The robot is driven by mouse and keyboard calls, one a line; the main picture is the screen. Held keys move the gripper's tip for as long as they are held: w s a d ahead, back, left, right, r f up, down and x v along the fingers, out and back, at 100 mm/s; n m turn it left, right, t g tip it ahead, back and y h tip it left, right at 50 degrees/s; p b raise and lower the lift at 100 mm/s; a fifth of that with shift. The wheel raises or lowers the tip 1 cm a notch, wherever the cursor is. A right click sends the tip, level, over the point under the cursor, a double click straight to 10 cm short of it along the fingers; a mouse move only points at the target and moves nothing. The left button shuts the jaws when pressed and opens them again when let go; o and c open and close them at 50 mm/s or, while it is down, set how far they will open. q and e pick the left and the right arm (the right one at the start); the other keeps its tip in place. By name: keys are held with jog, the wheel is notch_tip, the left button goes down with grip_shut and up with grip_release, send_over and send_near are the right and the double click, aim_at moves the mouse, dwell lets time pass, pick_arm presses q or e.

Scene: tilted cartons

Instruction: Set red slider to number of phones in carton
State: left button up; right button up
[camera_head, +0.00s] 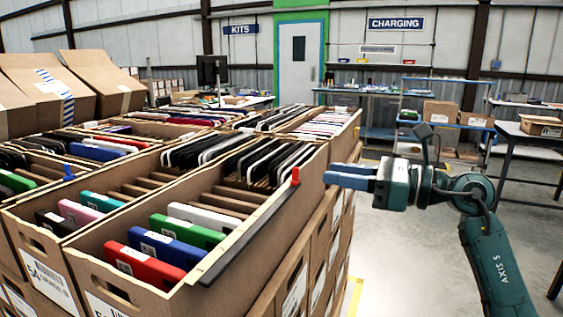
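The red slider (296,176) stands on the dark rail (245,234) along the right edge of the front carton (126,287), nearer the rail's far end. In that carton, red, blue, green and white phones (187,231) lean in the near slots, brown dividers show behind them, and several dark phones (268,162) stand at the back. My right gripper (326,178) is just right of the red slider in the picture, blue fingers pointing left toward it, with a visible gap between them and the slider. My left gripper is out of view.
More cartons stand behind and below. Tall open cartons (50,88) are at the back left. Open floor (400,270) lies right of the stack; workbenches and shelves stand farther back.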

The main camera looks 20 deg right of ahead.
aim_at(286, 183)
jog(key=p+x, duration=0.2)
jog(key=x, duration=0.8)
jog(key=shift+w+a, duration=0.15)
jog(key=shift+w, duration=0.1)
grip_shut()
